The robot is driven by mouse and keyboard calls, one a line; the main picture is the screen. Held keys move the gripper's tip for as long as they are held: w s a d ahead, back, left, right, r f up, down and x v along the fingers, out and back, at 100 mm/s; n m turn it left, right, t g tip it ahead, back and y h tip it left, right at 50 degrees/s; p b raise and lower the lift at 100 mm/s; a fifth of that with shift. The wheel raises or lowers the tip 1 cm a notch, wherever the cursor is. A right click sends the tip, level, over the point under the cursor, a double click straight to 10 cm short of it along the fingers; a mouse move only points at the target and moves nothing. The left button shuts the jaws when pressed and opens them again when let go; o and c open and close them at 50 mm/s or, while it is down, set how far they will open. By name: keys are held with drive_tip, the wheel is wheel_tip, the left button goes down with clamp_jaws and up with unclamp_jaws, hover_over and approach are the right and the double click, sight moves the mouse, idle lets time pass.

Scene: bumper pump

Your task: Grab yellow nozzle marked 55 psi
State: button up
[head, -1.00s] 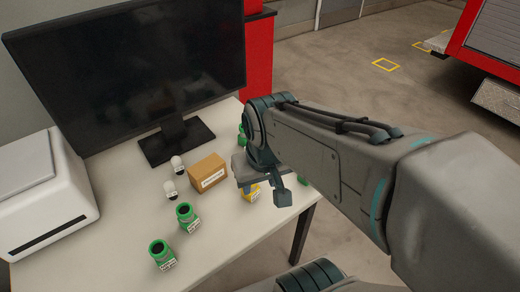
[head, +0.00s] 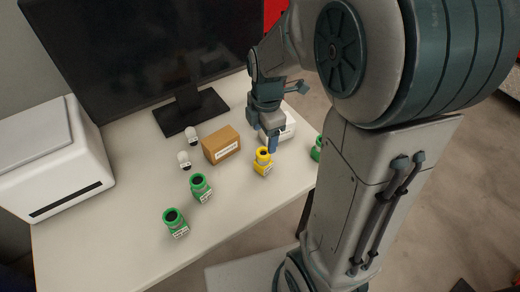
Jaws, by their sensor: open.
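A yellow nozzle (head: 263,161) stands upright on the white table (head: 130,215), near its right side. Its label is too small to read. My gripper (head: 273,143) is open and points down just behind and above the yellow nozzle, close to its top right. I cannot tell whether they touch. Nothing shows between the fingers, and part of the gripper is hard to make out against a white object (head: 288,128) behind it.
Two green nozzles (head: 200,188) (head: 175,222) stand front left, and another green one (head: 317,149) sits partly hidden behind my arm. A cardboard box (head: 221,145), two small white items (head: 184,160), a monitor (head: 150,60) and a white printer (head: 50,160) are also on the table.

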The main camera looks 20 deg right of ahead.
sight(262, 153)
drive_tip(key=w+f+n, duration=0.1)
drive_tip(key=n, duration=0.2)
drive_tip(key=shift+w+f, duration=0.4)
drive_tip(key=shift+f+n, duration=0.25)
drive_tip(key=shift+n, duration=0.15)
wheel_tip(262, 153, down, 7)
drive_tip(key=shift+f, duration=0.1)
drive_tip(key=shift+w+d+f, duration=0.1)
drive_tip(key=shift+d+f, duration=0.05)
drive_tip(key=shift+f, duration=2.95)
drive_tip(key=c, duration=1.2)
